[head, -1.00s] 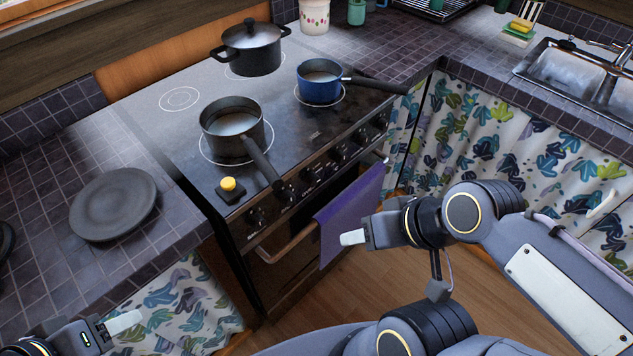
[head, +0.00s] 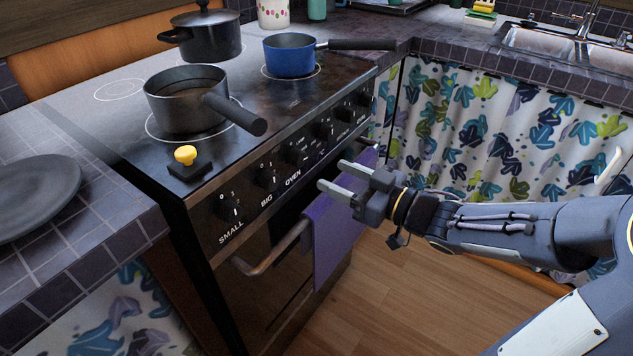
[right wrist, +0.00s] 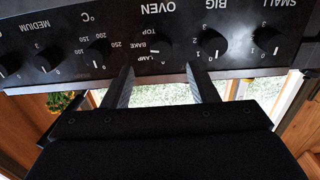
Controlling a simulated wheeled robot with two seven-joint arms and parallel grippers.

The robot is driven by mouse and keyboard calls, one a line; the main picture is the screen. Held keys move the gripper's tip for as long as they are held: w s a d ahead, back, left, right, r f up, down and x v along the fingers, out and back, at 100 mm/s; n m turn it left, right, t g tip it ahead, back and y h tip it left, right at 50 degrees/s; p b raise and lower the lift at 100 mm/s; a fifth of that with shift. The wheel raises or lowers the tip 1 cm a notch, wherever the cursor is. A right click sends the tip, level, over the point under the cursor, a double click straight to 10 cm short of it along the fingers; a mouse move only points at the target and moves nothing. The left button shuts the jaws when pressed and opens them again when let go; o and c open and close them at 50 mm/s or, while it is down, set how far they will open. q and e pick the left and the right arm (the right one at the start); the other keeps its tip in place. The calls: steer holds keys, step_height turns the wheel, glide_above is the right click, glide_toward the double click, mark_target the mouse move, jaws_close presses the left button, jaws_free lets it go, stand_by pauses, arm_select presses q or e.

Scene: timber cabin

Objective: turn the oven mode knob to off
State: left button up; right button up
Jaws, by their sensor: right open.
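The oven mode knob (head: 297,156) is a black dial on the stove's front panel, above the word OVEN. In the right wrist view the panel appears upside down. There the mode knob (right wrist: 157,46) lies between the lines of my two fingers, with LAMP, BAKE and TOP beside it; its exact pointer setting is too small to read. My right gripper (head: 332,175) is open and empty, in front of the panel and apart from the knob. Its fingers also show in the wrist view (right wrist: 162,75), pointing at the panel. My left gripper is out of view.
The BIG knob (head: 267,178) and temperature knob (head: 322,131) flank the mode knob. A dark pot (head: 186,104) has its handle overhanging the panel. The oven handle (head: 270,255) and purple towel (head: 325,235) are below. A yellow button (head: 185,155) sits on the stove corner.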

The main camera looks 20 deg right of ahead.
mark_target(303, 161)
steer(key=b+x, duration=0.1)
steer(key=x, duration=0.6)
steer(key=shift+w+a+r, duration=0.1)
steer(key=shift+w+a, duration=0.15)
steer(key=c, duration=1)
steer(key=shift+b, duration=0.35)
